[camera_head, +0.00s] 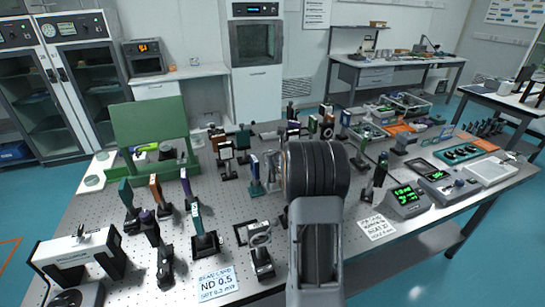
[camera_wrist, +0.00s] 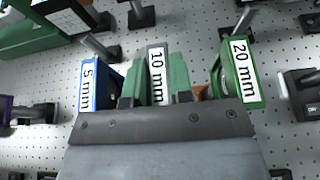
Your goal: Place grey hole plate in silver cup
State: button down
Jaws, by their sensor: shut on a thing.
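Whether the plate's foot touches the table is hidden. In the head view my arm covers the gripper and the plate.
The perforated table (camera_head: 105,232) is crowded with upright optic mounts. A green stand (camera_head: 150,122) is at the back left. A white and black device (camera_head: 75,252) is at the front left. A display box (camera_head: 408,200) and several instruments occupy the right side.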

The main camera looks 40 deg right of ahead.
jog(key=shift+f, duration=0.15)
jog(key=c, duration=1)
grip_release()
